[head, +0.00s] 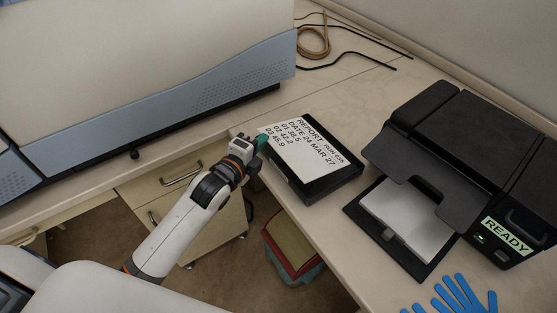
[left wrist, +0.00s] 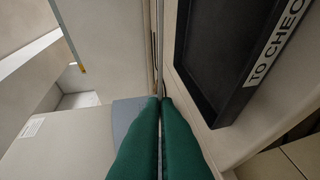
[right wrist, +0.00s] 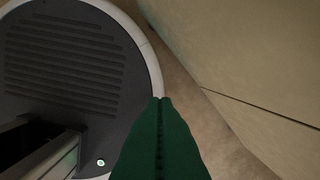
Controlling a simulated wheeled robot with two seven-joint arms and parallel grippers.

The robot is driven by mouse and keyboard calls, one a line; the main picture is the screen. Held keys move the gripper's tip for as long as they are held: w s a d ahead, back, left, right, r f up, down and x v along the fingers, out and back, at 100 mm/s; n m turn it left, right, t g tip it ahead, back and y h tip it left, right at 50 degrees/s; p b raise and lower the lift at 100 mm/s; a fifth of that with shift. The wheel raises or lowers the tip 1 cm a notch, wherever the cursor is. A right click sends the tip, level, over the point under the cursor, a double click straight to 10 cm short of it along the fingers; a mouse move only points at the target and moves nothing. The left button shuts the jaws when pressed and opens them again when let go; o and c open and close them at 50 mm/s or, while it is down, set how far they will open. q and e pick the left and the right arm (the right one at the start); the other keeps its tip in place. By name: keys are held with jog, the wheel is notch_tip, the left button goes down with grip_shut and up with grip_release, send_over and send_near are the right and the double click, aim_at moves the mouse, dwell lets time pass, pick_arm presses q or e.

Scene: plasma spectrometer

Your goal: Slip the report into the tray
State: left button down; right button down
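The report (head: 305,150) is a white sheet with black print, seen over the black tray (head: 330,188) on the bench. My left gripper (head: 262,143) is at the sheet's left end, its green fingers closed. In the left wrist view the fingers (left wrist: 160,98) meet along a thin pale line that looks like the sheet edge-on. The tray (left wrist: 212,55) lies to the right of that line, with a partly visible label, "TO CHEC". The sheet appears to be above the tray; the exact gap is unclear. My right gripper (right wrist: 160,100) is shut and empty, away from the bench top.
A black printer (head: 460,140) showing READY stands right of the tray, with white paper (head: 405,215) in its output. A blue glove (head: 458,298) lies at the front. A large instrument (head: 150,80) fills the left. Cables (head: 313,42) lie behind.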

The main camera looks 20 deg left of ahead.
pick_arm(q)
notch_tip(320, 180, down, 2)
jog(key=shift+f, duration=0.1)
notch_tip(320, 180, down, 5)
jog(key=shift+r+p, duration=0.15)
jog(key=shift+p, duration=0.4)
jog(key=shift+f, duration=0.2)
jog(key=c, duration=1.7)
grip_release()
